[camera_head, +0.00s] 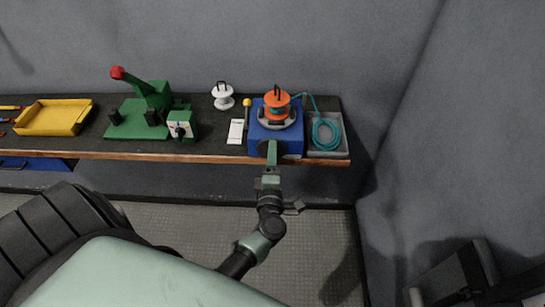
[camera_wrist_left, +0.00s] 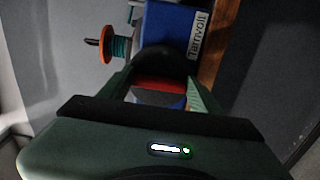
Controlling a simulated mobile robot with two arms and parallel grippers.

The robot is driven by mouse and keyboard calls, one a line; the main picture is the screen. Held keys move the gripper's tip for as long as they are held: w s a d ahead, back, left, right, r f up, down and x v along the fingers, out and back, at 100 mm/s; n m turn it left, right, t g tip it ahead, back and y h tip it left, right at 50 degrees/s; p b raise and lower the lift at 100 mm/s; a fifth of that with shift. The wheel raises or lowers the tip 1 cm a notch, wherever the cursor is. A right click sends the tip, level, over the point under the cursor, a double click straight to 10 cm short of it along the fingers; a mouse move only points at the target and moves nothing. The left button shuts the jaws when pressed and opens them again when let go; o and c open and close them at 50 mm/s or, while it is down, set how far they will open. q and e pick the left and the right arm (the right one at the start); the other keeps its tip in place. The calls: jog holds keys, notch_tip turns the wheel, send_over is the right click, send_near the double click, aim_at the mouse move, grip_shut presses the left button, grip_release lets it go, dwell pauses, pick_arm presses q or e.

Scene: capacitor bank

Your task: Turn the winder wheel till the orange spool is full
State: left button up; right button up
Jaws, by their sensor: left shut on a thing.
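The orange spool (camera_head: 277,98) stands upright on top of the blue winder (camera_head: 292,146) at the bench's right end. Its orange flange (camera_wrist_left: 106,45) and some teal cord wound on it (camera_wrist_left: 121,47) show in the left wrist view. The dark winder wheel (camera_wrist_left: 165,63) is on the winder's front face. My left gripper (camera_head: 271,156) reaches it from the front and is shut on the wheel; its fingers (camera_wrist_left: 163,92) sit either side, with a red part between them. The exact contact is partly hidden. My right gripper is not in view.
A grey tray (camera_head: 342,150) with a teal cord coil (camera_head: 325,134) stands right of the winder, and cord runs to the spool. Left are a white card (camera_head: 235,131), a white spool (camera_head: 223,97), a green press (camera_head: 140,118) and a yellow tray (camera_head: 53,117). A wall bounds the right.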

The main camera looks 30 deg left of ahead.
pick_arm(q)
jog(key=o, duration=1.4)
jog(key=shift+b+v, duration=1.1)
jog(key=shift+v, duration=2.8)
